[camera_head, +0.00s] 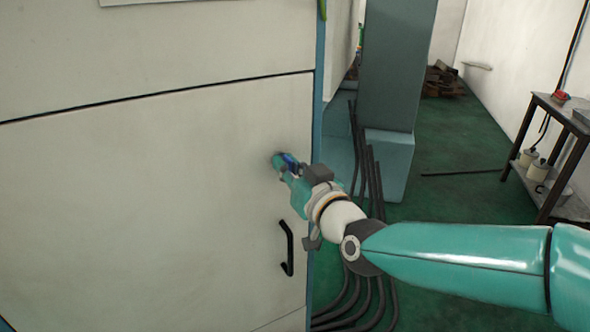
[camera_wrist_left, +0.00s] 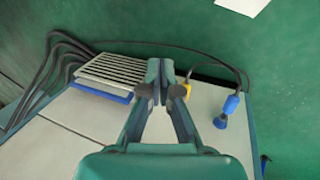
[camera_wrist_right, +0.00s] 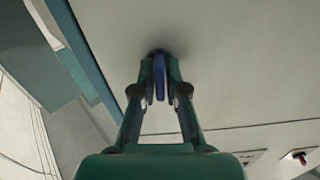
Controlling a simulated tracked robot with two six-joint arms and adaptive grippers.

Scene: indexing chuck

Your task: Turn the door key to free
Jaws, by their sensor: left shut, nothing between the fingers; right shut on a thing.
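The door key is a blue piece (camera_wrist_right: 159,76) at the door face in the right wrist view, with a dark round spot behind it. The key (camera_head: 290,160) also shows in the head view, near the right edge of the white door (camera_head: 130,200). My right gripper (camera_head: 282,168) is shut on the key; its fingers (camera_wrist_right: 160,80) lie on both sides of it. Its exact turn angle is hard to tell. My left gripper (camera_wrist_left: 160,75) is shut and empty in the left wrist view, above white and grey surfaces. It is not in the head view.
A black handle (camera_head: 287,248) sits on the door below the key. Dark cables (camera_head: 370,180) run beside a blue-grey column (camera_head: 393,65). A dark shelf table (camera_head: 560,115) stands at the right. Green floor (camera_head: 450,150) lies mostly free between them.

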